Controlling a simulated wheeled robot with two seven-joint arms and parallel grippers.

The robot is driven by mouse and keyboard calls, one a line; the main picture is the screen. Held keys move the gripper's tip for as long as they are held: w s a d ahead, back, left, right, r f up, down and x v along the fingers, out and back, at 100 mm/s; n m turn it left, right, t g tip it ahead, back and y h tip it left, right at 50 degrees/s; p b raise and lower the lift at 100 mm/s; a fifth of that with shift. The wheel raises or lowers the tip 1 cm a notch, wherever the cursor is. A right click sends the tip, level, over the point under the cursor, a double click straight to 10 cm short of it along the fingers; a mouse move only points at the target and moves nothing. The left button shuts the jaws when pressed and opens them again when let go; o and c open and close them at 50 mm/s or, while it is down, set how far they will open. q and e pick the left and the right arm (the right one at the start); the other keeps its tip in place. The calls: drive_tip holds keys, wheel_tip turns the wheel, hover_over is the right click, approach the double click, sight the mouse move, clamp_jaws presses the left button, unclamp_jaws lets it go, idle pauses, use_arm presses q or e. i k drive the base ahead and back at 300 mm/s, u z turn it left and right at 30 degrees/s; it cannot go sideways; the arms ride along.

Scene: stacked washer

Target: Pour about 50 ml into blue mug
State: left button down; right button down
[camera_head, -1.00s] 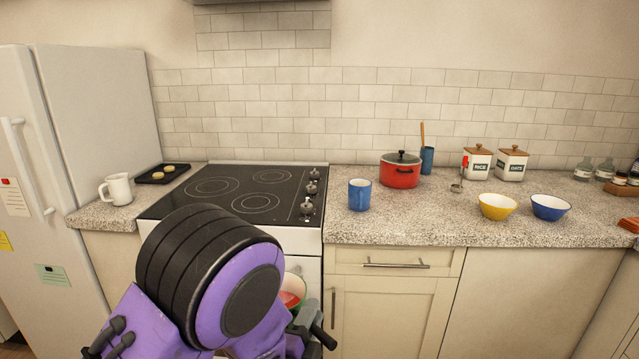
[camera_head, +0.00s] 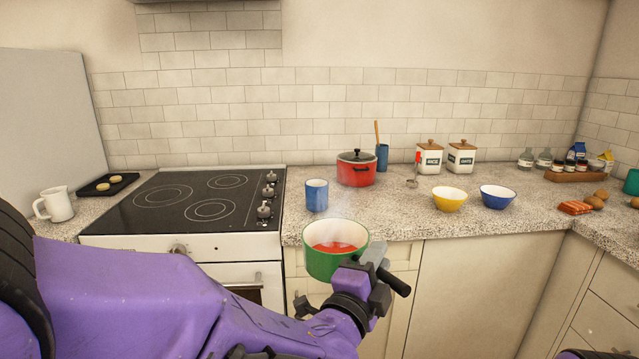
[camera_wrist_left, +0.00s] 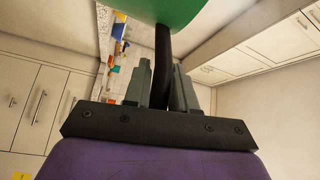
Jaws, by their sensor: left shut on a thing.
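The blue mug (camera_head: 317,196) stands upright on the granite counter, just right of the stove. My left gripper (camera_head: 367,284) is shut on the black handle of a green pan (camera_head: 322,264). The pan is white inside and holds red liquid (camera_head: 335,248), with faint steam above it. It is held roughly level in front of the counter edge, nearer to me than the mug and apart from it. In the left wrist view the fingers (camera_wrist_left: 162,85) close around the handle, below the green pan (camera_wrist_left: 165,10). My right gripper is not in view.
A red lidded pot (camera_head: 356,170) stands behind and right of the mug. A yellow bowl (camera_head: 449,201) and a blue bowl (camera_head: 497,198) sit farther right. The black stove (camera_head: 190,200) is left of the mug. Counter between mug and yellow bowl is clear.

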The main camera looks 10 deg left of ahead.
sight(310, 185)
drive_tip(key=i, duration=0.95)
